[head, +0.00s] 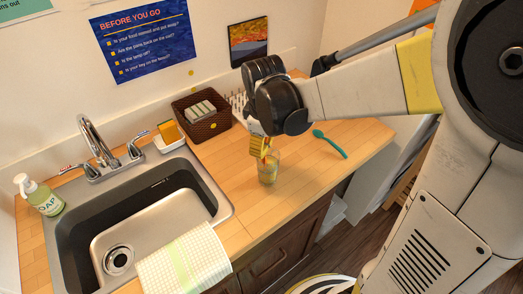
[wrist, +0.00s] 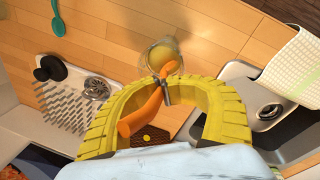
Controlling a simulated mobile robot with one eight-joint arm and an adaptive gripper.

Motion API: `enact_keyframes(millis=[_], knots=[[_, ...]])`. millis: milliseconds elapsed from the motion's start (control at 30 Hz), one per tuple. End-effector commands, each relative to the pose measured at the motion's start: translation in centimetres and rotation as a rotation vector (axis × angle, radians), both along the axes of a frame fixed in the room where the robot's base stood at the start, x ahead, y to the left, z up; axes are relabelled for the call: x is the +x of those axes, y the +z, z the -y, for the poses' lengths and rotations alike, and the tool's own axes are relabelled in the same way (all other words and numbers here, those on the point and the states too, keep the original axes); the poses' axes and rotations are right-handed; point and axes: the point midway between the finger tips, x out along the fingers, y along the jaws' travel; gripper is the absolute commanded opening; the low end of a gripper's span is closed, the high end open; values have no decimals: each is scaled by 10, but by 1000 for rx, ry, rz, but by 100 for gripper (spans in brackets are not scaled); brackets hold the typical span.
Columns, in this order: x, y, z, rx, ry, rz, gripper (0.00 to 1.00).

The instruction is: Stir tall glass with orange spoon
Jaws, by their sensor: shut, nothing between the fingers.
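The tall glass (head: 268,174) stands upright on the wooden counter, right of the sink. It also shows beyond my fingertips in the wrist view (wrist: 160,52), with something yellowish in it. The orange spoon (wrist: 142,116) leans from the glass, its thick end inside the loop of my yellow fingers; in the head view only a small reddish-orange part shows by the glass's top. My gripper (wrist: 165,92) is shut, its fingertips meeting beside the spoon at the glass's rim. In the head view my gripper (head: 262,147) hangs just above the glass. The spoon's lower end is hard to make out.
A teal spoon (head: 330,143) lies on the counter to the right. A brown basket (head: 201,124) and a spiked rack (wrist: 68,103) stand behind. The sink (head: 75,205), with a checked towel (head: 185,262) over its edge, is at left. Bare counter lies right of the glass.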

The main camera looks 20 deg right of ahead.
Motion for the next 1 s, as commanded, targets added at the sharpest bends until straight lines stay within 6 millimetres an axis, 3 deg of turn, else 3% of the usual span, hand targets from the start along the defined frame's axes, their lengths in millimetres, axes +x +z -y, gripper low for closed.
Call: enact_keyframes(millis=[33,533,1000], knots=[[0,10,1,0,0,0,0],[-2,64,8,-1,-1,1,0],[-2,65,9,-1,0,1,0]])
